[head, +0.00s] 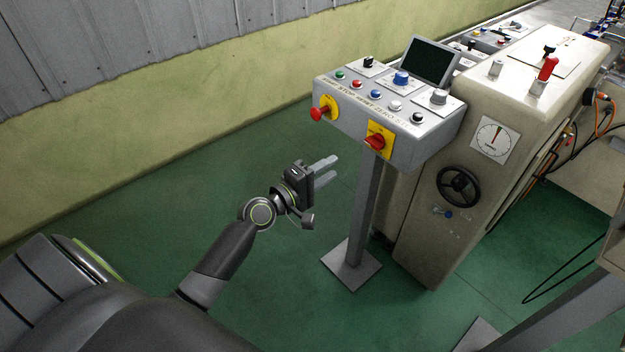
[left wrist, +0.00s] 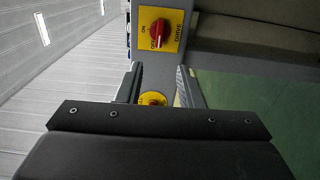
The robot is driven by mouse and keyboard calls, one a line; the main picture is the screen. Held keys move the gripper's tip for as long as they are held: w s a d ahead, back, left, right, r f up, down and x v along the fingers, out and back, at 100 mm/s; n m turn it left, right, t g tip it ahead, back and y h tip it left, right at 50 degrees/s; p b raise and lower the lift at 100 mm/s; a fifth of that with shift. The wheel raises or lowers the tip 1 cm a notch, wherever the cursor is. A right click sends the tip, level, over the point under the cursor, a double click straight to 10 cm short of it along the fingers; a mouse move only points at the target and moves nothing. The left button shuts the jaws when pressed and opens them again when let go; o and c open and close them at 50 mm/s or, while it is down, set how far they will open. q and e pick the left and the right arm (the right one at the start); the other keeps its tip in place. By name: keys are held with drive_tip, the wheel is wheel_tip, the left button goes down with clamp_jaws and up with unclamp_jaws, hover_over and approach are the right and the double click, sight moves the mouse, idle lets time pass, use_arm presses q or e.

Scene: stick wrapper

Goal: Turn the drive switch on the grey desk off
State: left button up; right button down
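The drive switch (head: 375,141) is a red knob on a yellow plate on the front face of the grey desk (head: 415,148). In the left wrist view the drive switch (left wrist: 160,31) is near the top centre, its plate lettered DRIVE, ON and OFF. I cannot tell for sure which mark the knob points to. My left gripper (head: 328,168) is open and empty, in front of and left of the desk, apart from the switch. Its two fingers (left wrist: 162,85) show in the left wrist view, below the drive switch. My right gripper is not in view.
A red mushroom button (head: 320,113) on a yellow plate is left of the switch; its yellow plate (left wrist: 152,98) shows between the fingers. Buttons, knobs and a screen (head: 430,61) are on top. The desk's post (head: 362,215) stands beside a beige machine (head: 440,215). Green floor lies clear at left.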

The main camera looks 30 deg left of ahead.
use_arm(q)
drive_tip(key=shift+v, duration=2.15)
drive_tip(key=shift+f, duration=0.1)
drive_tip(key=s+a+f+m+g+y, duration=0.15)
drive_tip(key=s+f, duration=0.25)
drive_tip(key=f, duration=0.7)
drive_tip(key=s+a+f+m+g+y, duration=0.1)
drive_tip(key=s+a+f+g+y, duration=0.2)
drive_tip(key=f, duration=0.8)
drive_tip(key=s+a+f+m+g+y, duration=0.2)
drive_tip(key=s+a+f+g, duration=0.15)
drive_tip(key=f, duration=0.75)
drive_tip(key=s+d+f+m+g, duration=0.1)
drive_tip(key=s+f+m+g, duration=0.1)
drive_tip(key=s+f, duration=0.4)
drive_tip(key=s+d+f+m+g, duration=0.2)
drive_tip(key=s+f, duration=0.5)
drive_tip(key=s, duration=0.9)
drive_tip(key=s+d+f+m+g, duration=0.1)
drive_tip(key=s+f+m+g, duration=0.2)
drive_tip(key=s, duration=0.8)
wheel_tip(320, 180, down, 3)
drive_tip(key=shift+s+d+f+m+g+y, duration=0.3)
drive_tip(key=shift+m+g+y, duration=0.1)
drive_tip(key=shift+m, duration=0.65)
